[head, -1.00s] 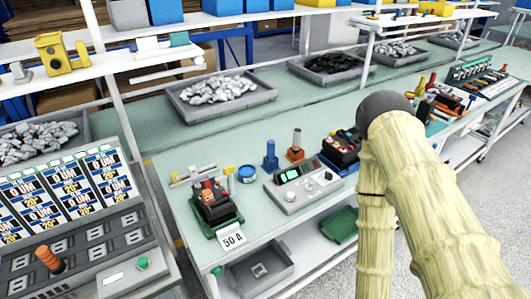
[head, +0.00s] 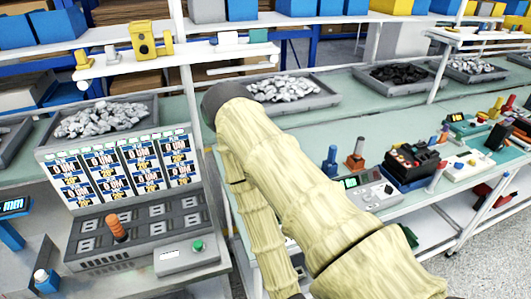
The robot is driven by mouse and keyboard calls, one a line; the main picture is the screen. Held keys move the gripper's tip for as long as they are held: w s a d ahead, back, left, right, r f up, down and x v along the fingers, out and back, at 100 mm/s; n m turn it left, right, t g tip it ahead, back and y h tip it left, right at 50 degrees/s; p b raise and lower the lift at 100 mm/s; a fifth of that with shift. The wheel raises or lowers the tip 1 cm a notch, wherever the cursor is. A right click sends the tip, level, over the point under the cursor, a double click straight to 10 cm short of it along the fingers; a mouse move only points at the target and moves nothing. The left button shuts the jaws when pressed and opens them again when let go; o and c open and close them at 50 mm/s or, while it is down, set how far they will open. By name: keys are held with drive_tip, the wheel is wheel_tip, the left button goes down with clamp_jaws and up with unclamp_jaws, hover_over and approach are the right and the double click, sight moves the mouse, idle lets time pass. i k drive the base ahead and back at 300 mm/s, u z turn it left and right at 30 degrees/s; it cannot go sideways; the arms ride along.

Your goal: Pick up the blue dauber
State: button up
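A small blue upright piece with a blue post (head: 330,162) stands on the pale green bench, right of my arm. Another small blue piece with a white top (head: 45,280) is at the lower left, cut near the picture's bottom edge. I cannot tell which of the two is the blue dauber. My sleeved arm crosses the middle of the head view and bends back down. My gripper is out of view below the bottom edge.
A grey test panel (head: 135,235) with screens and an orange handle stands left of my arm. A grey meter box (head: 365,190), an orange-based post (head: 355,155) and a black-and-red breaker (head: 412,163) are on the bench at right. My arm hides part of the bench.

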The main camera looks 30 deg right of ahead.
sight(333, 150)
drive_tip(key=u, duration=2)
drive_tip(key=k, duration=2.1)
drive_tip(key=z, duration=1.4)
